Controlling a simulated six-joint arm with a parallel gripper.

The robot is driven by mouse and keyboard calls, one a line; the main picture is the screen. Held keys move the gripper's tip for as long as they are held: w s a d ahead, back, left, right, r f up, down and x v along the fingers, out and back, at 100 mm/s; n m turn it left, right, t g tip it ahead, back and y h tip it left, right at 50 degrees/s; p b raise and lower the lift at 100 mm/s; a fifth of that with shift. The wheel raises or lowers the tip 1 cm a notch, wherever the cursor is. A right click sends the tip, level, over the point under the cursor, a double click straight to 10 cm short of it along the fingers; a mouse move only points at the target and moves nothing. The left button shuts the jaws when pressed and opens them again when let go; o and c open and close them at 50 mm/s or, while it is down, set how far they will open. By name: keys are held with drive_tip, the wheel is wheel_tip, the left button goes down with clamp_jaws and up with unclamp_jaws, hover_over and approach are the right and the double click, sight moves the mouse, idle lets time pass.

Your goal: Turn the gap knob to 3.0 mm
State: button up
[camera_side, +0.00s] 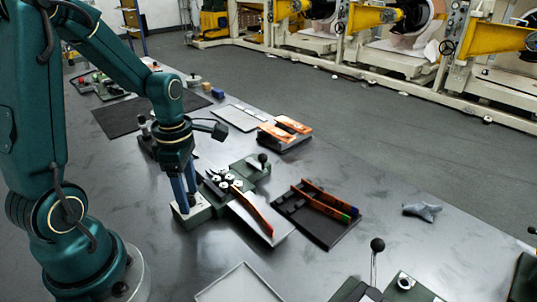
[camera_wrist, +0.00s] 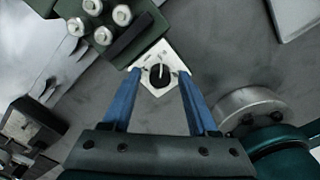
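The gap knob (camera_wrist: 159,76) is a small black knob with a pale pointer line, on a white dial plate (camera_wrist: 152,57) in the wrist view. The scale marks are too small to read. My gripper (camera_wrist: 160,75) has two blue fingers, spread open, one on each side of the knob with space between. I cannot tell how far the tips are above the plate. In the side view my gripper (camera_side: 185,205) points down at the pale-topped green box (camera_side: 191,217) that bears the dial; the fingers mostly hide the knob there.
A green machine with rollers (camera_side: 222,182) adjoins the dial, and a copper-coloured strip (camera_side: 254,212) lies on its pale outfeed plate. A dark tray with orange-handled tools (camera_side: 318,212) and a grey cloth (camera_side: 422,211) lie to the right. The table front is mostly clear.

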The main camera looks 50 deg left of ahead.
clamp_jaws()
